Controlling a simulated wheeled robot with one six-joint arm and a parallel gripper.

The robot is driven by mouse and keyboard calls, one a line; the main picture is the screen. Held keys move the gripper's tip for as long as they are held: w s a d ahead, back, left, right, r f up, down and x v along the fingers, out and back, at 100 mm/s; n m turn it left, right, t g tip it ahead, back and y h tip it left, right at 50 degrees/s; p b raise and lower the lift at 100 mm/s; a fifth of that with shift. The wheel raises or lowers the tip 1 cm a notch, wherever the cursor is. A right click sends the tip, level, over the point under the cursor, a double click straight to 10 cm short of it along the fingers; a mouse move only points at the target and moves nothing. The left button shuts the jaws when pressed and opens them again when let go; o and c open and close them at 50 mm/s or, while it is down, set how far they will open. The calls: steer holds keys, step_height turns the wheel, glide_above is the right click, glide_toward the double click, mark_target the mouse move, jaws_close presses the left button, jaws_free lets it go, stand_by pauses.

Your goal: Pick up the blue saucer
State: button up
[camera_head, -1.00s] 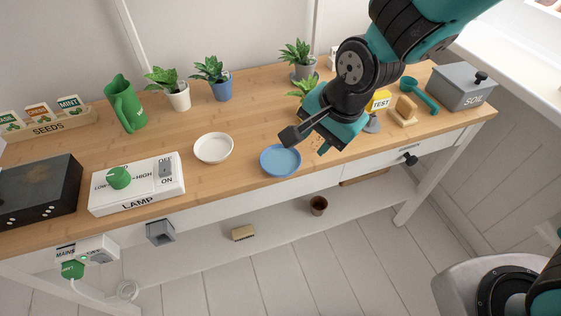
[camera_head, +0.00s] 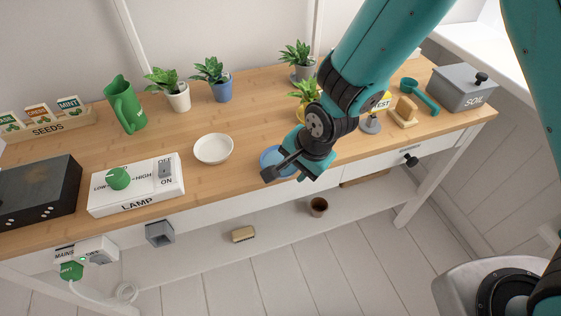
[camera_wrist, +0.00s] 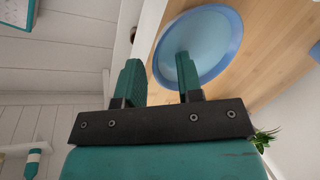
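The blue saucer (camera_head: 267,157) lies on the wooden desk near its front edge, partly hidden behind my gripper in the head view. In the wrist view the saucer (camera_wrist: 212,40) shows as a round blue dish with a darker rim. My gripper (camera_head: 280,172) is over the front side of the saucer.
A white saucer (camera_head: 213,148) lies to the left, beside the lamp box (camera_head: 137,187). A yellow pot with a plant (camera_head: 305,92) stands behind my arm. A white drawer front (camera_head: 375,162) is below the desk edge. Bare wood (camera_head: 255,108) lies behind the saucer.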

steer(key=shift+c, duration=0.5)
jaws_close()
steer(key=shift+r, duration=0.1)
